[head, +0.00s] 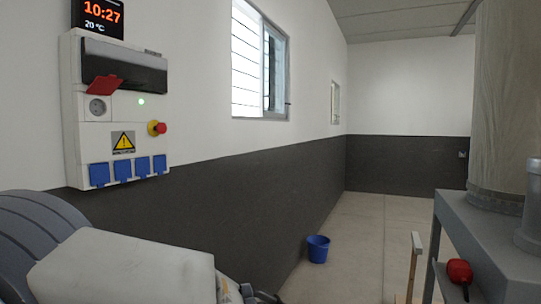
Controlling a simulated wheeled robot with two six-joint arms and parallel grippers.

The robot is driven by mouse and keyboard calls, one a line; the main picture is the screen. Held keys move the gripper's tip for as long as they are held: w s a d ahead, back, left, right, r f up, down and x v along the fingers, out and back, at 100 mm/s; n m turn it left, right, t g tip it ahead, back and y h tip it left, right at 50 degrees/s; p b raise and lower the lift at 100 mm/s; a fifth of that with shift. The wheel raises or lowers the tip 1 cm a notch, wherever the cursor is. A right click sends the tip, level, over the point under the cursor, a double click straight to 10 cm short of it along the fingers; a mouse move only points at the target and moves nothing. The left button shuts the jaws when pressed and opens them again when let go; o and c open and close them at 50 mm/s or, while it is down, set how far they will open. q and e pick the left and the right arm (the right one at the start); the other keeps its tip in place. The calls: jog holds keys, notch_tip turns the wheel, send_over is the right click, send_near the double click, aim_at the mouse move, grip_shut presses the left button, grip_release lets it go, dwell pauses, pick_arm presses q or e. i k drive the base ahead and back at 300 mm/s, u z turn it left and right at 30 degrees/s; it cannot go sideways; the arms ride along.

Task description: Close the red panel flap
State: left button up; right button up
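The red panel flap (104,84) is on the white electrical panel (74,108) on the left wall. The flap is open, sticking out from the panel above a round grey socket (97,107), which is uncovered. My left arm crosses the bottom left of the head view, below the panel and apart from it. Small dark parts at its far end are cut off by the bottom edge, and no gripper fingers can be made out. My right gripper is not in view.
The panel also carries a dark cover (130,66), a red emergency button (158,128) and several blue socket covers (121,171). A blue bucket (318,248) stands on the floor by the wall. A grey machine (480,235) stands at the right. The floor between is mostly clear.

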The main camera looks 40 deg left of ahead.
aim_at(103, 86)
jog(key=u, duration=1.35)
jog(key=k, duration=1)
jog(key=z, duration=0.3)
jog(key=i, duration=1.25)
jog(key=u, duration=0.5)
jog(key=i, duration=0.5)
jog(key=u, duration=0.6)
